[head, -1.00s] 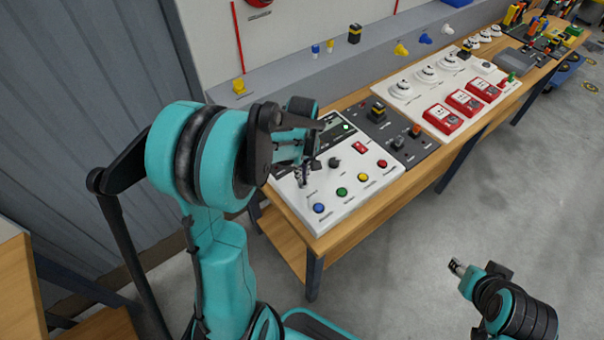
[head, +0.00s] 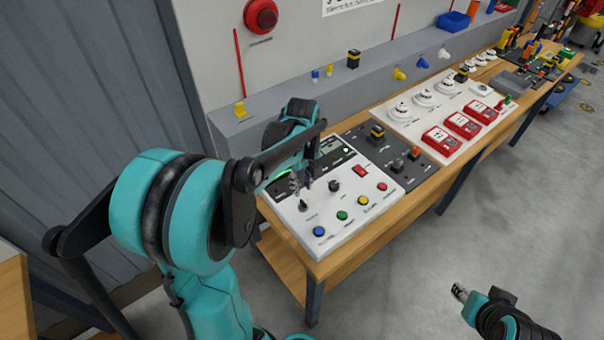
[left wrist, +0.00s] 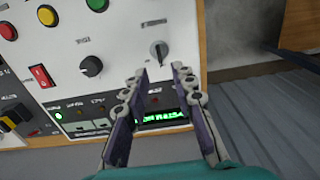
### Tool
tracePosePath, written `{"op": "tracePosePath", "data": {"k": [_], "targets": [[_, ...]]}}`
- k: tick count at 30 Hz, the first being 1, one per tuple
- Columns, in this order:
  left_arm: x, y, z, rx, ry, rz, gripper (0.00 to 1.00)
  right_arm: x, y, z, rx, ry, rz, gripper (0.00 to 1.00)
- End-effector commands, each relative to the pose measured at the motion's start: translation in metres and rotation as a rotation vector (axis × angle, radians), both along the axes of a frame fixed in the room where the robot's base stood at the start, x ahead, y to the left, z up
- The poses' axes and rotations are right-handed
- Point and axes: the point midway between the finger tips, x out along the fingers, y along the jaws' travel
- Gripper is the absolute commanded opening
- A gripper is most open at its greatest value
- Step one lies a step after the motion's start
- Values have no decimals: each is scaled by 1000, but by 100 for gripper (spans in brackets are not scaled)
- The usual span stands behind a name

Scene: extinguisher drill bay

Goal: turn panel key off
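The white control panel (head: 345,222) lies on the workbench. Its key switch (head: 303,205) sits near the panel's left edge and also shows in the left wrist view (left wrist: 158,50) as a small metal key in a round base. My left gripper (head: 300,183) is just above and behind the key. In the left wrist view its two fingers (left wrist: 159,72) are apart, with nothing between them, and the key lies just beyond the tips. My right gripper (head: 459,291) is far off over the floor at the lower right; its finger gap is too small to judge.
A dark rotary knob (head: 334,185) stands beside the key, near a red switch (head: 361,171). Several coloured buttons line the panel's front. A lit green display (left wrist: 158,117) is behind the key. A grey ledge (head: 275,130) runs along the wall.

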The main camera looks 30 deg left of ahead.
Motion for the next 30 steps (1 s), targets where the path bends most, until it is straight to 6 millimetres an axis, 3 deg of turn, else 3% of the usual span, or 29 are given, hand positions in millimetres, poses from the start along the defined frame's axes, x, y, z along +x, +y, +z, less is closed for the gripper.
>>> {"op": "tracePosePath", "data": {"k": [3,9,30], "targets": [[0,0,25,0,0,0,26,0,0,0,0,0,0,40],[0,0,51,0,0,0,26,0,0,0,0,0,0,40],[-3,-4,56,4,-14,-29,26,0,0,-2,0,0,0,40]]}}
